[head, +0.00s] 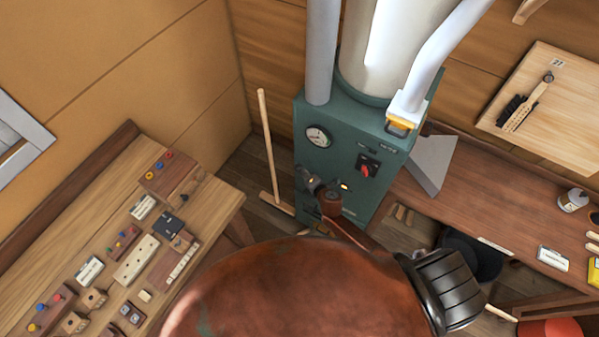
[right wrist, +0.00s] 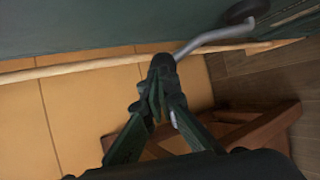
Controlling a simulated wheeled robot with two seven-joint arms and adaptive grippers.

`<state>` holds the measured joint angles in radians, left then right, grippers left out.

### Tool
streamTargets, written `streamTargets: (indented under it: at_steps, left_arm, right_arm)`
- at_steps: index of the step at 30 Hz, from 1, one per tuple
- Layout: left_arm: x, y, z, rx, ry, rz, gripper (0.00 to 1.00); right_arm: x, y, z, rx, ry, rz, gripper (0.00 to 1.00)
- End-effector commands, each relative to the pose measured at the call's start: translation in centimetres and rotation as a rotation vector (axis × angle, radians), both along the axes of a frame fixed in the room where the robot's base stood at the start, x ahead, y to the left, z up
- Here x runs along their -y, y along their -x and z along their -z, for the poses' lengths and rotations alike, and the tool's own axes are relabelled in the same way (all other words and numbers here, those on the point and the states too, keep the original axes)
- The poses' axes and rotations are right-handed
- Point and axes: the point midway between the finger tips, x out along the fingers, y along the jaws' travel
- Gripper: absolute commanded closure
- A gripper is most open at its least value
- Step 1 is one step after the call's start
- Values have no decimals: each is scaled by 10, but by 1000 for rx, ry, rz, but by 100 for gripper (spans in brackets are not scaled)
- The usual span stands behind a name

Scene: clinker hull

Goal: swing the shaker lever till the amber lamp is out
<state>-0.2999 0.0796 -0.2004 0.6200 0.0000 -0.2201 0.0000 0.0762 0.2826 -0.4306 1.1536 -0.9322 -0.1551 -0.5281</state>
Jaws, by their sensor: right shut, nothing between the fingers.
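The green machine (head: 338,150) stands against the back wall, with a round gauge (head: 318,136) and a red switch (head: 368,166) on its front. A small amber spot (head: 344,187), seemingly the lamp and lit, shows low on that front. My right gripper (head: 313,184) is small and partly hidden there, close to the machine. In the right wrist view its fingers (right wrist: 163,72) are shut and empty. The grey bent lever (right wrist: 215,37) runs from a dark round hub to beside the fingertips; I cannot tell whether they touch. In the head view I cannot make the lever out. My left gripper is out of view.
A broom handle (head: 267,140) leans left of the machine and crosses the wrist view. A workbench (head: 215,210) with small parts stands left, another bench (head: 480,195) right. A white hose (head: 440,55) ends near a yellow fitting (head: 399,125). My own arm covers the lower middle.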

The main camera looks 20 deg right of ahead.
Motion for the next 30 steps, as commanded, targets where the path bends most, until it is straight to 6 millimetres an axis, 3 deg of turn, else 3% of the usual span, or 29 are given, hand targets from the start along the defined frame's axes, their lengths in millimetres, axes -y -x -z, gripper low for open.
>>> streamTargets:
  at_steps: [14, 19, 30]
  left_arm:
    - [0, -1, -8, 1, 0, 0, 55]
    - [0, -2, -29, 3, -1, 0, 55]
    - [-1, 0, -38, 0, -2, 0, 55]
  right_arm:
    - [0, 6, -7, 0, 0, -1, 100]
    - [3, 25, -26, -1, 0, -2, 100]
    - [3, 86, -64, 0, 0, -17, 100]
